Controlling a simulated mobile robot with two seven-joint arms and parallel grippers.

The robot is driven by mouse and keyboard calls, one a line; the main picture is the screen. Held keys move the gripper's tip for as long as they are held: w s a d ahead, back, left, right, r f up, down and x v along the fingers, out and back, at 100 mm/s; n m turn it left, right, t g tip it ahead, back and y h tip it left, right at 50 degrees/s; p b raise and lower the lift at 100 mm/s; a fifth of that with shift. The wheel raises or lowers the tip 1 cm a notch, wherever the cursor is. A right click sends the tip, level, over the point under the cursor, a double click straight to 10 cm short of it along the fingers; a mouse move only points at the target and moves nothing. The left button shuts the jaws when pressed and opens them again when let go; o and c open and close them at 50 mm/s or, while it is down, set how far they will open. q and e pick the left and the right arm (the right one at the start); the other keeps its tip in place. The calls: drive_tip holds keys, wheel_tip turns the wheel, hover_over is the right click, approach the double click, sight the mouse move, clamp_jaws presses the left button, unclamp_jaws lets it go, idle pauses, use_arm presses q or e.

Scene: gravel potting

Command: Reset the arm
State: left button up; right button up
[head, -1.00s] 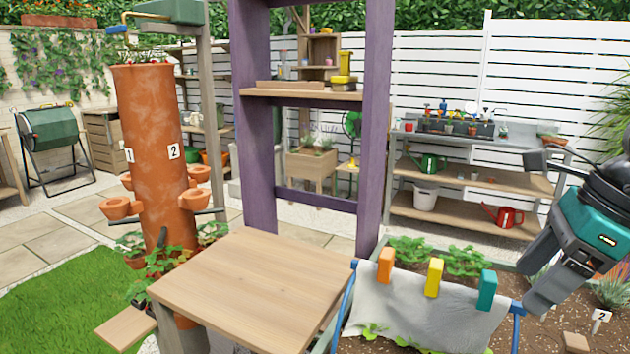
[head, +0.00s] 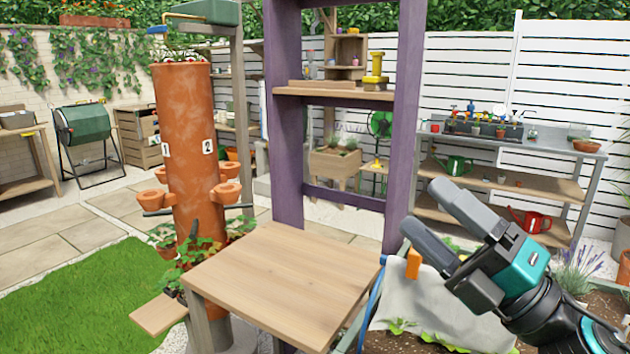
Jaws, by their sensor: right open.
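My right gripper (head: 424,216) is at the right of the head view, grey and teal, with its two fingers spread apart and pointing up and left. Nothing shows between the fingers. It is in front of the planter bed with the grey cloth (head: 425,310) and hides part of it. An orange clip (head: 413,264) on the cloth's top edge shows beside the gripper. The other clips are hidden behind my gripper and arm. My left gripper is not in view.
A wooden table (head: 283,278) stands front centre with a bare top. A purple post frame with a shelf (head: 335,94) rises behind it. A terracotta tower planter (head: 190,140) stands left. A potting bench (head: 500,180) stands at the back right.

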drive_tip(key=d+f+m+t+h, duration=0.1)
drive_tip(key=d+f+m+h, duration=0.4)
drive_tip(key=f+m+h, duration=0.5)
drive_tip(key=d+f+m+h, duration=0.5)
drive_tip(key=f+m+h, duration=0.25)
drive_tip(key=m, duration=0.55)
drive_tip(key=s+a+f+m+g, duration=0.3)
drive_tip(key=s+f+m+g, duration=0.3)
drive_tip(key=s+f+g, duration=1)
use_arm(q)
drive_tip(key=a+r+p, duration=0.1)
drive_tip(key=p, duration=0.1)
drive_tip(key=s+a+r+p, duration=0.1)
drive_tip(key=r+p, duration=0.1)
drive_tip(key=p, duration=0.1)
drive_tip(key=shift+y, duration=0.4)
use_arm(e)
drive_tip(key=w+a+f+t+y, duration=0.1)
drive_tip(key=w+a+f+t, duration=0.2)
drive_tip(key=t, duration=0.7)
wheel_tip(320, 180, down, 3)
drive_tip(key=shift+w+r+n, duration=0.1)
drive_tip(key=shift+w+n, duration=0.3)
drive_tip(key=shift+y, duration=0.25)
